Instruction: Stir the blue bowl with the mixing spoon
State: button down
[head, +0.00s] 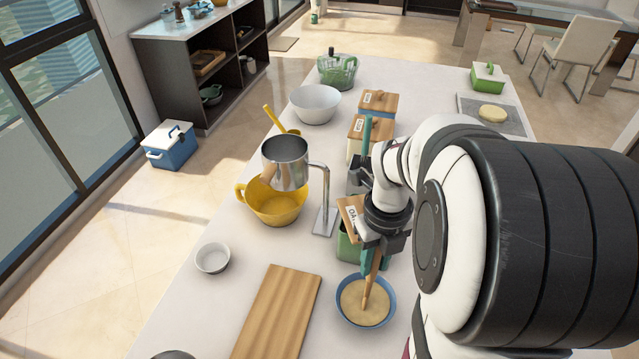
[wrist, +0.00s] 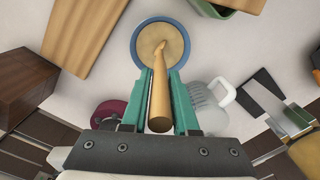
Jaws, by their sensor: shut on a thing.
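The blue bowl (head: 352,317) stands on the white counter at the lower middle of the head view, filled with a tan mixture (head: 352,303). It also shows at the top of the wrist view (wrist: 137,55). My gripper (head: 372,262) is above the bowl, its green fingers shut on the wooden mixing spoon (head: 371,283). In the wrist view the spoon (wrist: 159,98) runs between the fingers (wrist: 160,85). The spoon is slightly tilted, and its lower end reaches into the mixture. The spoon's head is hidden in the mixture.
A wooden board (head: 277,312) lies left of the bowl, with a small white bowl (head: 212,258) beyond it. A yellow bowl (head: 276,206) and a metal stand (head: 324,218) with a steel cup (head: 286,165) are farther back. A green canister (head: 347,247) stands close behind the blue bowl.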

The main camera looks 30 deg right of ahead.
jog(key=shift+r, duration=2.9)
jog(key=shift+r, duration=2.5)
